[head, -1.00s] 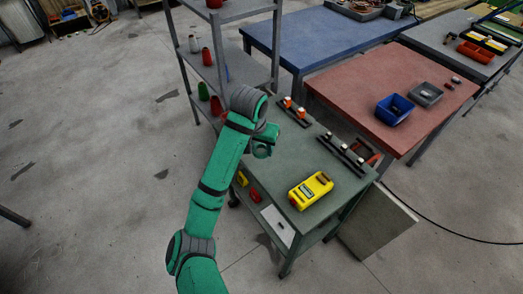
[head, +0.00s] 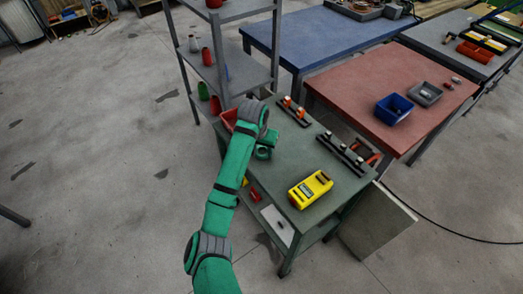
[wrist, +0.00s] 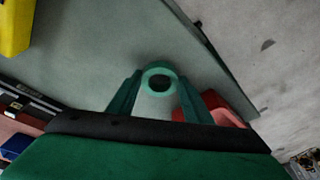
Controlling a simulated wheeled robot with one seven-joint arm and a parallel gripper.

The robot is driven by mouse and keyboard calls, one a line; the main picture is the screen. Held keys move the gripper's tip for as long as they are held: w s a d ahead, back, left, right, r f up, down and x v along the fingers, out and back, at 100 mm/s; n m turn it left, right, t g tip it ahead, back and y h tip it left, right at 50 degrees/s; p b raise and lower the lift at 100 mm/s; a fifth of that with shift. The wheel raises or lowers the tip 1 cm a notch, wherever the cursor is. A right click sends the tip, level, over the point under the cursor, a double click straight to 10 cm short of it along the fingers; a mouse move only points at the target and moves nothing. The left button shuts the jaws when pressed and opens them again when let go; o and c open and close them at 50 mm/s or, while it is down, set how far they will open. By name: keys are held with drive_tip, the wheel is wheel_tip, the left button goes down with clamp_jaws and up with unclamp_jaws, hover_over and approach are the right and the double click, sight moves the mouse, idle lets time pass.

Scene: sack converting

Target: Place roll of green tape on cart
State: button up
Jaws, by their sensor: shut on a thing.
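The roll of green tape (wrist: 146,76) is a small green ring with a dark hole, seen between my fingertips in the wrist view. My gripper (wrist: 159,82) is shut on it. In the head view the roll (head: 263,154) shows at the end of my arm, over the left part of the cart (head: 283,165). The cart has a grey-green top, which fills much of the wrist view (wrist: 105,45) behind the roll. I cannot tell whether the roll touches the top or is slightly above it.
A yellow device (head: 311,189) lies at the cart's near right. Two dark racks, one with orange pieces (head: 294,112) and one (head: 341,155) with small pieces, lie along the far side. A red bin (wrist: 212,109) stands close to my gripper. The cart's middle is clear.

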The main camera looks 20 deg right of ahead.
drive_tip(key=shift+w+f, duration=0.1)
drive_tip(key=shift+f, duration=0.2)
drive_tip(key=shift+f, duration=0.15)
drive_tip(key=o, duration=1)
drive_tip(key=v, duration=1.2)
